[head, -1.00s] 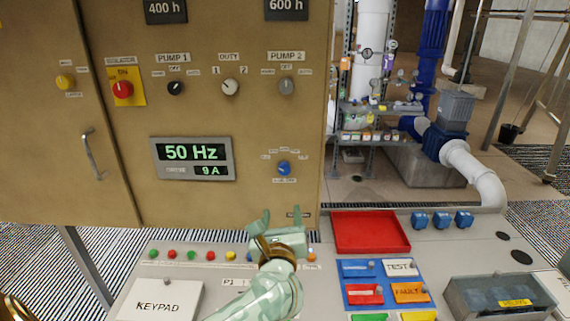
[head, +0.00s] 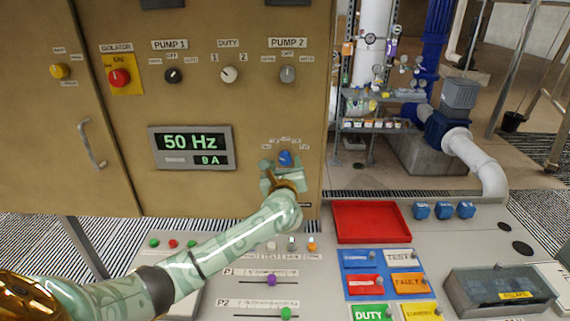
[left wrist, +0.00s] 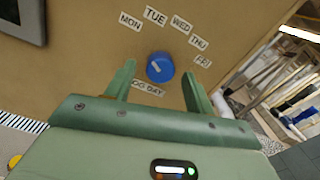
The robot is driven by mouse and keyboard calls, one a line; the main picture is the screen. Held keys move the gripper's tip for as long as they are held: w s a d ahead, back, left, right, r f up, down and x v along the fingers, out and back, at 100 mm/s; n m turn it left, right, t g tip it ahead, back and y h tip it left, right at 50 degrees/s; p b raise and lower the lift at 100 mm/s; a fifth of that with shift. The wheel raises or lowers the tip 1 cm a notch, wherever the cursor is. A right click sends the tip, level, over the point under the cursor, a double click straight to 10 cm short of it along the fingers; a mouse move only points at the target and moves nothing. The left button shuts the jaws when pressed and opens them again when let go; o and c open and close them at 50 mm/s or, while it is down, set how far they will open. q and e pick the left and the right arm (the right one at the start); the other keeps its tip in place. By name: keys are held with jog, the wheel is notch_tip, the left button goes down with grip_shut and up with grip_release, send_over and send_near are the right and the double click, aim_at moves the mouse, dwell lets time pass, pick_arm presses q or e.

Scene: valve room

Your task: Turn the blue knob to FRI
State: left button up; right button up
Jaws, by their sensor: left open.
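The blue knob (head: 285,158) is on the tan cabinet's front, low on the right. In the left wrist view the blue knob (left wrist: 160,67) has the labels MON, TUE, WED, THU and FRI (left wrist: 203,62) in an arc above it, and LOG DAY below. A pale mark shows on its face; I cannot tell surely which label it indicates. My left gripper (head: 284,167) is open in front of the knob, its fingers to either side. The left wrist view shows gaps between the knob and both fingers (left wrist: 159,80). My right gripper is not in view.
A display (head: 191,147) and several other knobs are on the cabinet (head: 110,200). Below is a desk with sliders, coloured tiles, a red tray (head: 371,222), blue blocks (head: 443,211) and a grey bin (head: 499,293). My left arm crosses above the desk.

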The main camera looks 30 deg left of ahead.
pick_arm(q)
jog(key=shift+w+a, duration=0.25)
jog(key=shift+w, duration=0.15)
jog(key=c, duration=1)
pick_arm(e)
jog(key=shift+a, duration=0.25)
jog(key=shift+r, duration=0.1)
